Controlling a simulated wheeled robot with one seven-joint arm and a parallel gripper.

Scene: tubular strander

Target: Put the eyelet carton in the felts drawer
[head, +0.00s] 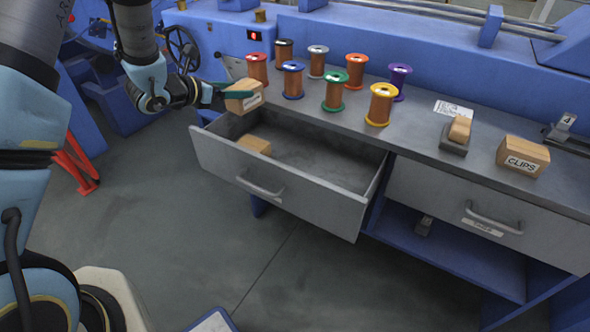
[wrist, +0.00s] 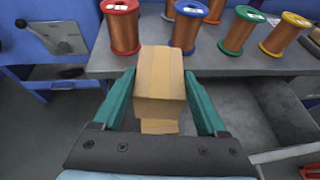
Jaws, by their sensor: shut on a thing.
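The rest of the drawer floor is bare.
Several wire spools, among them a yellow one (head: 381,104) and a green one (head: 335,92), stand on the bench behind the drawer. A CLIPS carton (head: 522,157) stands at the right, above a shut drawer (head: 480,205). A handwheel (head: 183,48) is near my arm.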

